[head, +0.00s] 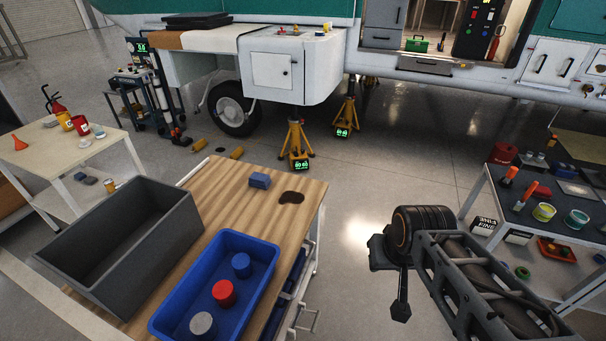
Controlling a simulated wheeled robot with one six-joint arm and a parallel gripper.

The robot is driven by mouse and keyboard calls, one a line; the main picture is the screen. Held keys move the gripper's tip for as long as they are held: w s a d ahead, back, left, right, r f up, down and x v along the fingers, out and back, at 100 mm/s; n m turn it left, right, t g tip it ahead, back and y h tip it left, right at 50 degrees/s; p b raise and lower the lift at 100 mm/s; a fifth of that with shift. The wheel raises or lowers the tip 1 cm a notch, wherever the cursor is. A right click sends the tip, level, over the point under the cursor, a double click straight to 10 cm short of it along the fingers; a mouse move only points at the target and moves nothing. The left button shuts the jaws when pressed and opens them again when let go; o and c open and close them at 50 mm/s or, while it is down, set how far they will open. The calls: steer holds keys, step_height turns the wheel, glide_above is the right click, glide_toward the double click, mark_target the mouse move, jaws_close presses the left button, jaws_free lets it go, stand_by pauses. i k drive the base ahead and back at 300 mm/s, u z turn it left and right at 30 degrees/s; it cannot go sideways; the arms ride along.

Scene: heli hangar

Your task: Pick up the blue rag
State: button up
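A small folded blue cloth, which looks like the blue rag (259,180), lies on the wooden worktop (228,184) near its far edge. It is left of a dark brown stain (291,198) and apart from it. My gripper (391,288) is over the floor, to the right of the worktop, well apart from the rag. Its dark parts point down below the wrist, and I cannot tell whether its fingers are open or shut. Nothing is seen in it.
A blue tray (262,243) with a blue, a red and a grey cylinder stands on the worktop. A deep grey bin (118,243) is left of it. A side table (490,190) with cans is at right.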

mark_target(263, 181)
steer(key=z, duration=0.65)
steer(key=i, duration=3.25)
steer(key=u, duration=4.15)
steer(key=i, duration=0.5)
steer(key=z, duration=0.05)
